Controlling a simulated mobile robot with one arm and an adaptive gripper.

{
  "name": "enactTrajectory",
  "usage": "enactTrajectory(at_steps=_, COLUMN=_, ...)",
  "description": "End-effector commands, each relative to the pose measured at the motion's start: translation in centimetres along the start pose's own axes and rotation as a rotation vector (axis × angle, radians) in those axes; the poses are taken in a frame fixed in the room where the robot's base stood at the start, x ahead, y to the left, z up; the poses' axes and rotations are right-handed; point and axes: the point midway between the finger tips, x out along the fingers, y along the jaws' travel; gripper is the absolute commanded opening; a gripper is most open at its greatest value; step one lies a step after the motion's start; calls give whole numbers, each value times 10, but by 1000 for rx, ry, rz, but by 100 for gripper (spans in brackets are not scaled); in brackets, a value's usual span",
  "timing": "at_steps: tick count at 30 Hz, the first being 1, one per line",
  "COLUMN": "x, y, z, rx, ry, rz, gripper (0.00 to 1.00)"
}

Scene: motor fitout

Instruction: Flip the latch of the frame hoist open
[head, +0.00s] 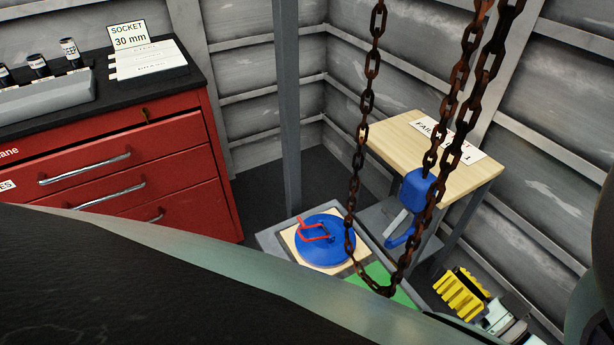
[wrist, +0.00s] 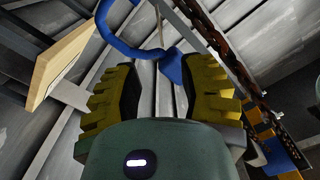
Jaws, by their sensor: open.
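The frame hoist's blue hook block (head: 418,188) hangs on rusty chains, with its blue hook (head: 402,239) below. A pale grey strip, apparently the latch (head: 396,223), slants across the hook's mouth. Whether it is fully closed is hard to tell. My gripper (head: 460,292), with yellow ribbed fingers, is lower right of the hook in the head view. In the wrist view, my gripper (wrist: 160,80) is open and empty, and the blue hook (wrist: 125,42) curves just beyond its fingertips. No contact with the hook or latch is clear.
Rusty chains (head: 361,135) hang around the hook. A wooden-topped table (head: 470,180) with a paper label stands behind it. A blue disc (head: 325,252) with a red handle lies below left. A red drawer cabinet (head: 190,165) stands at the left. Grey walls close the corner.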

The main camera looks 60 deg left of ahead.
Motion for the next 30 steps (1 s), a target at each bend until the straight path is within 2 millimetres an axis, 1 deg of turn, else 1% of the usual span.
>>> enactTrajectory(at_steps=5, x=21, y=-1, z=0, rx=3, ry=0, rz=-10, gripper=41)
enactTrajectory(at_steps=18, x=111, y=-1, z=1, rx=1, ry=1, rz=-8, gripper=41)
enactTrajectory(at_steps=21, x=129, y=-1, z=2, rx=1, ry=-1, rz=-10, gripper=41)
enactTrajectory(at_steps=25, x=146, y=-1, z=2, rx=0, ry=-2, rz=-10, gripper=41)
enactTrajectory(at_steps=30, x=156, y=-1, z=1, rx=0, ry=-2, rz=-4, gripper=41)
